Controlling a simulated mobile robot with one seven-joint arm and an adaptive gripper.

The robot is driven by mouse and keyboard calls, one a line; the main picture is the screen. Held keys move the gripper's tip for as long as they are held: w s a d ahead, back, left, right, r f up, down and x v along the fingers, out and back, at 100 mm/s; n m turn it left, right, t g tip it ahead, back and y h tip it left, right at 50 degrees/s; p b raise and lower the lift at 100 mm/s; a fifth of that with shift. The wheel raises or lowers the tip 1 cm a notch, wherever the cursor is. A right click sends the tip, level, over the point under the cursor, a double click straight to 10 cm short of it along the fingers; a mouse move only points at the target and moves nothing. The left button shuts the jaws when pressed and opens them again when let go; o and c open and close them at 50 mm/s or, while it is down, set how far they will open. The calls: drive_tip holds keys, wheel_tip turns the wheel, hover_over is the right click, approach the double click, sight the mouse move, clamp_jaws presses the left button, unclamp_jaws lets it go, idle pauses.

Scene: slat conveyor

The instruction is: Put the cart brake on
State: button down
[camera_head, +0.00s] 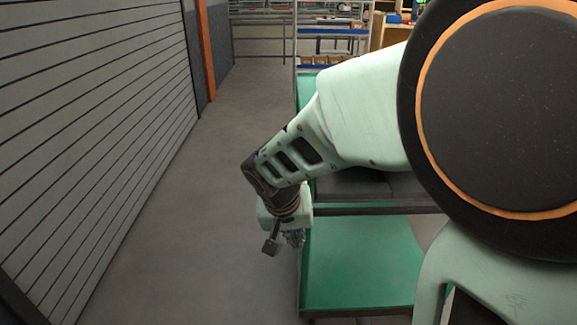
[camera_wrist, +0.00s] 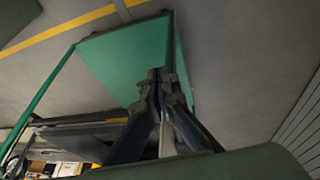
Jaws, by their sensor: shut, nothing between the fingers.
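The cart has a green lower deck (camera_head: 360,265) with a dark rail above it in the head view. In the wrist view its green deck (camera_wrist: 112,62) fills the upper middle, behind my fingers. My gripper (camera_head: 294,239) hangs at the deck's left edge in the head view, pointing down. In the wrist view my gripper (camera_wrist: 161,76) has its fingertips together, with nothing held, and they overlap the green deck. I cannot tell whether they touch the cart. I cannot make out a brake in either view; my arm hides much of the cart's right side.
A grey slatted shutter (camera_head: 95,120) runs along the left, with an orange post (camera_head: 206,50) beyond it. Clear grey floor (camera_head: 205,215) lies between shutter and cart. Shelving (camera_head: 330,38) stands at the back. A yellow floor line (camera_wrist: 62,33) crosses the wrist view.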

drive_tip(key=a+b+x, duration=0.1)
drive_tip(key=b+x, duration=0.4)
drive_tip(key=x, duration=0.1)
drive_tip(key=shift+s+f, duration=0.2)
drive_tip(key=shift+f, duration=0.4)
